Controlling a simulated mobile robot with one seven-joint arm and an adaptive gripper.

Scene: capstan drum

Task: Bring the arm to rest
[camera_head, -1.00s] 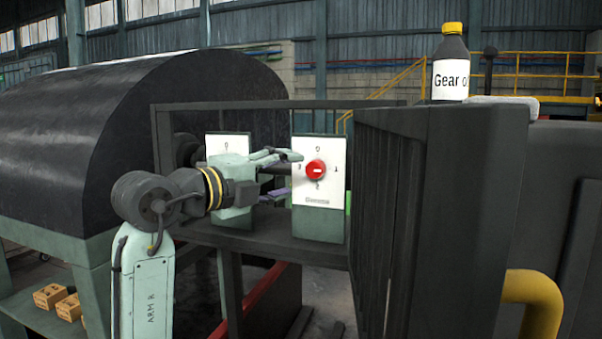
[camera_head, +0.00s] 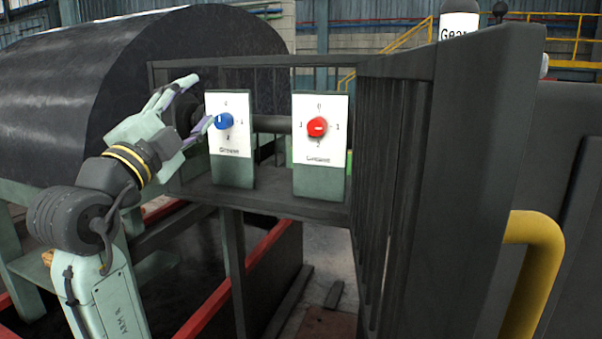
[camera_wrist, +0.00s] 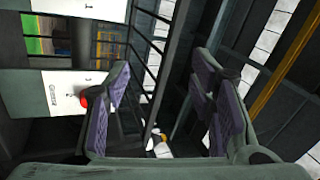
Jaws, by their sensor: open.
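My gripper (camera_head: 203,100) is raised at the left of the head view, in front of the black drum. Its fingers are spread with nothing between them. The lower fingertip is close to the blue knob (camera_head: 224,121) on the left panel (camera_head: 230,165); I cannot tell if they touch. The red knob (camera_head: 317,127) is on the right panel (camera_head: 319,175), apart from the gripper, its white mark roughly horizontal. In the wrist view the open fingers (camera_wrist: 162,70) show purple pads, with the red knob (camera_wrist: 85,102) partly hidden behind the left finger.
The large black drum (camera_head: 120,70) stands behind the arm. A dark slatted railing (camera_head: 395,180) and a cabinet close off the right. A yellow pipe (camera_head: 535,260) bends at the lower right. A gear oil bottle (camera_head: 459,25) stands on top at the back.

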